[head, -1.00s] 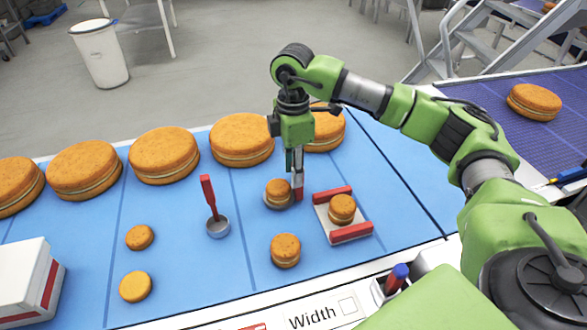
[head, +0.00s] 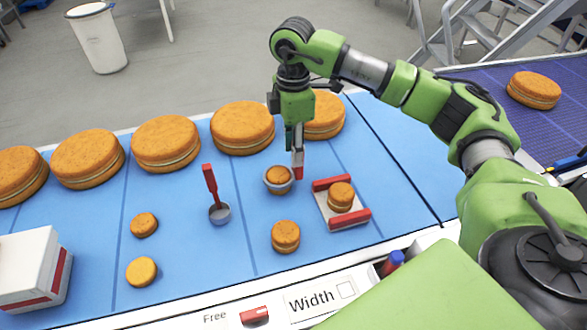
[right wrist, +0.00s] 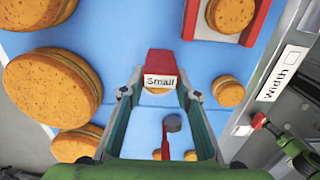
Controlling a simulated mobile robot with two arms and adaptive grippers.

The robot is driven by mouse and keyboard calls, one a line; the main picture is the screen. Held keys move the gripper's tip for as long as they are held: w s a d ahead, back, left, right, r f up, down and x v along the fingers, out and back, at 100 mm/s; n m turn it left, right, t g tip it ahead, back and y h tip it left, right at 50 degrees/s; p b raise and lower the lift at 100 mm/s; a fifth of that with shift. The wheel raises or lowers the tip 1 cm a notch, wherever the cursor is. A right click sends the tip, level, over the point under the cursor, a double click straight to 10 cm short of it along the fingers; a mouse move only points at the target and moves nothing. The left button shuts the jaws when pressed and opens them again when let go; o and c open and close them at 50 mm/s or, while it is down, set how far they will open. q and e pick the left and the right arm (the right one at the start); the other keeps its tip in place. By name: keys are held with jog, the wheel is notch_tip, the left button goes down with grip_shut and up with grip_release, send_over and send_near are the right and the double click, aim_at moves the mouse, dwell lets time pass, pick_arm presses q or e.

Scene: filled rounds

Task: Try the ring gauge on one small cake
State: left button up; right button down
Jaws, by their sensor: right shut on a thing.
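My right gripper (head: 297,150) is shut on the red upright handle of a ring gauge (head: 279,187). In the right wrist view the handle (right wrist: 161,64) sits between the fingers and bears the label "Small". The grey ring is around a small layered cake (head: 278,174); the cake's top shows inside it and the ring's wall hides the cake's front side. Whether ring and cake touch I cannot tell. A second gauge with a grey cup-like ring and red handle (head: 210,184) stands to the left. My left gripper is not in view.
Small cakes lie nearby (head: 286,236) (head: 144,224) (head: 141,271). Another cake (head: 340,195) sits on a white tray with red bars (head: 349,219). Large cakes (head: 165,142) line the back. A white box (head: 25,262) stands left. A "Width" card (head: 316,297) is at the front edge.

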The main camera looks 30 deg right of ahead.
jog(key=shift+r+p, duration=2.25)
jog(key=shift+r, duration=1.15)
jog(key=shift+d, duration=0.1)
